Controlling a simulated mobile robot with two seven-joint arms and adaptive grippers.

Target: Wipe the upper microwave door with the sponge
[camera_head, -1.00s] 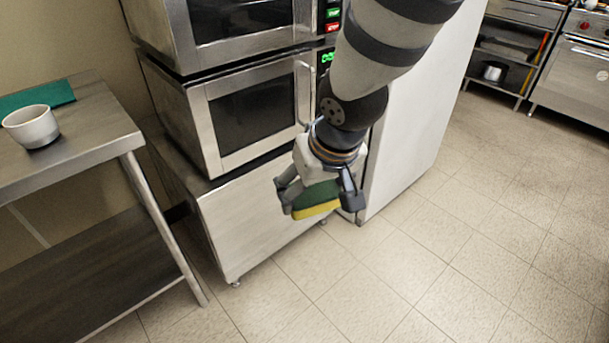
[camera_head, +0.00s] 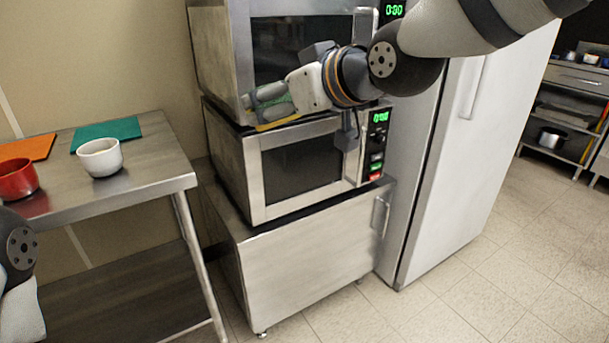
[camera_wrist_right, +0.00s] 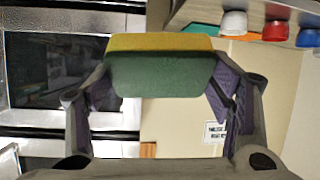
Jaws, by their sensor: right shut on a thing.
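My right gripper (camera_head: 272,104) is shut on a sponge (camera_head: 277,121) with a green and a yellow layer. In the right wrist view the sponge (camera_wrist_right: 160,75) sits between the two fingers (camera_wrist_right: 160,92). The upper microwave (camera_head: 219,45) stands on a lower one, with its door (camera_head: 285,45) closed. The gripper points left in front of the lower part of that door, with the sponge near its lower left corner. I cannot tell whether the sponge touches the door. The arm and gripper hide part of the door. My left gripper is out of view.
The lower microwave (camera_head: 300,168) stands on a steel cabinet (camera_head: 310,250). A white fridge (camera_head: 470,150) is close on the right. A steel table (camera_head: 150,165) at left holds a white bowl (camera_head: 100,158), a red bowl (camera_head: 17,180) and coloured mats. Floor in front is clear.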

